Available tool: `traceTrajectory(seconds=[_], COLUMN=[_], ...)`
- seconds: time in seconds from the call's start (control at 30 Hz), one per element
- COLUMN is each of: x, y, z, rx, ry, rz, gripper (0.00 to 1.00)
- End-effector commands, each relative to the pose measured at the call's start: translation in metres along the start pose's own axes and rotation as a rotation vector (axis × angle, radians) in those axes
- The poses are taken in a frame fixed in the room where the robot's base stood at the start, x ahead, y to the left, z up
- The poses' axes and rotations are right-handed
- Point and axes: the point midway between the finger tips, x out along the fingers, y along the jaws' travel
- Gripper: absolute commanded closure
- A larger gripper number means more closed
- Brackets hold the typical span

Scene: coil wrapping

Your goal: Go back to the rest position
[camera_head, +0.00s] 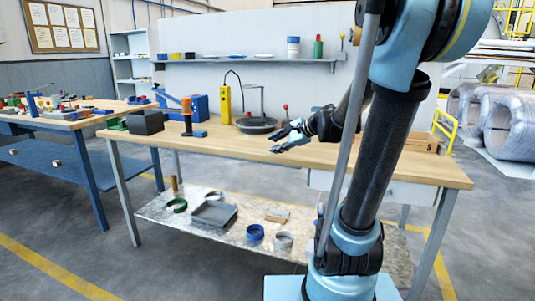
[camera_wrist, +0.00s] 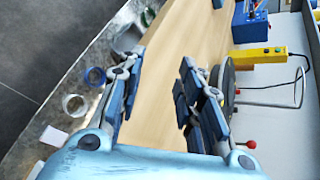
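My gripper (camera_head: 288,137) is over the wooden workbench (camera_head: 400,168), left of my arm in the head view. In the wrist view my gripper (camera_wrist: 152,92) has its two fingers well apart, with only the bare bench top between them. It is open and empty. The dark round turntable (camera_head: 257,125) stands on the bench just left of and behind my gripper. In the wrist view the turntable (camera_wrist: 226,90) is partly hidden behind the right finger.
A yellow control box (camera_head: 225,104) and blue machine (camera_head: 197,108) stand on the bench. A wall shelf (camera_head: 250,60) is behind. The lower shelf (camera_head: 150,208) holds rings and a grey tray (camera_head: 214,214). A second bench (camera_head: 82,123) stands left. Wrapped coils (camera_head: 508,124) lie right. The front bench top is clear.

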Motion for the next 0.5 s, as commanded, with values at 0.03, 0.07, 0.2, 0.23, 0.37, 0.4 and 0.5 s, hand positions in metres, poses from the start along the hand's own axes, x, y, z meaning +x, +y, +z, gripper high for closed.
traceTrajectory(seconds=[0.03,0.07,0.2,0.23,0.37,0.4,0.5], x=[-0.007,-0.010,-0.028,-0.032,-0.052,-0.058,-0.074], y=[0.017,0.027,0.073,0.084,0.127,0.140,0.173], z=[0.002,0.003,0.003,0.003,-0.001,-0.003,-0.008], rx=[-0.066,-0.108,-0.303,-0.345,-0.522,-0.575,-0.704], ry=[0.021,0.033,0.081,0.091,0.122,0.129,0.144], rz=[0.036,0.060,0.177,0.203,0.323,0.362,0.461], gripper=[0.67,0.67,0.67,0.67,0.67,0.67,0.67])
